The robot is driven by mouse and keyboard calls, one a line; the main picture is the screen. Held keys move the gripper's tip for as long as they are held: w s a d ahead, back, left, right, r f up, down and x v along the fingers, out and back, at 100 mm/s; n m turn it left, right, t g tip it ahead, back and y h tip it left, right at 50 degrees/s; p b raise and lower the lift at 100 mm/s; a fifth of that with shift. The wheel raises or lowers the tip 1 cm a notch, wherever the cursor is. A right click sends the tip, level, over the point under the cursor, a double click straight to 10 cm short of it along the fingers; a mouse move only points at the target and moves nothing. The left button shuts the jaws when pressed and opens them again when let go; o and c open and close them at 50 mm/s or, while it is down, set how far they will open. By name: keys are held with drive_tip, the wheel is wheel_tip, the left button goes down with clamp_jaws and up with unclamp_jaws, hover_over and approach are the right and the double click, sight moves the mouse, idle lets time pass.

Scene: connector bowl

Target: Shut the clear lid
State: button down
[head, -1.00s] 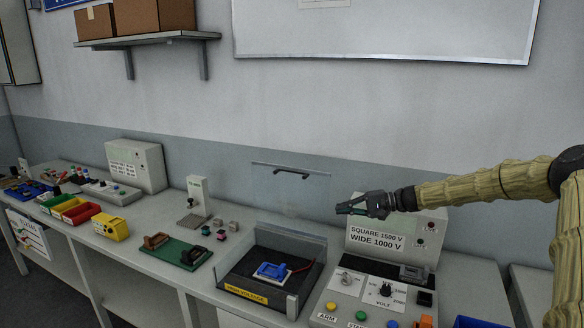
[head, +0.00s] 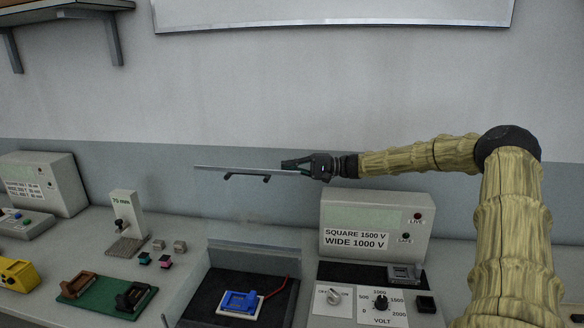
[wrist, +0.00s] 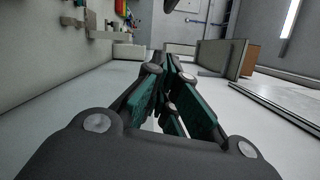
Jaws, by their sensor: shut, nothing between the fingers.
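The clear lid (head: 212,168) stands raised above the high-voltage box (head: 190,300) in the head view. Its top edge shows as a thin grey bar with a dark handle (head: 247,178) just below it. The see-through panel is hard to make out, so its exact tilt cannot be told. My gripper (head: 286,164) is at the right end of that edge, with its fingers shut and empty. Whether it touches the lid cannot be told. In the wrist view the green-padded fingers (wrist: 168,95) are close together. A blue connector (head: 240,303) sits inside the box.
A tester panel (head: 375,228) stands right of the box, below my arm, with a dial (head: 381,303) in front. A gauge stand (head: 124,216) and small blocks (head: 160,245) are to the left. A green fixture board (head: 105,292) lies at the front left.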

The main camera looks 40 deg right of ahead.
drive_tip(key=w+a+p, duration=0.2)
drive_tip(key=a+p, duration=0.3)
drive_tip(key=a, duration=0.4)
drive_tip(key=shift+w+r, duration=0.2)
drive_tip(key=shift+w, duration=0.05)
idle(0.3)
drive_tip(key=shift+a, duration=0.15)
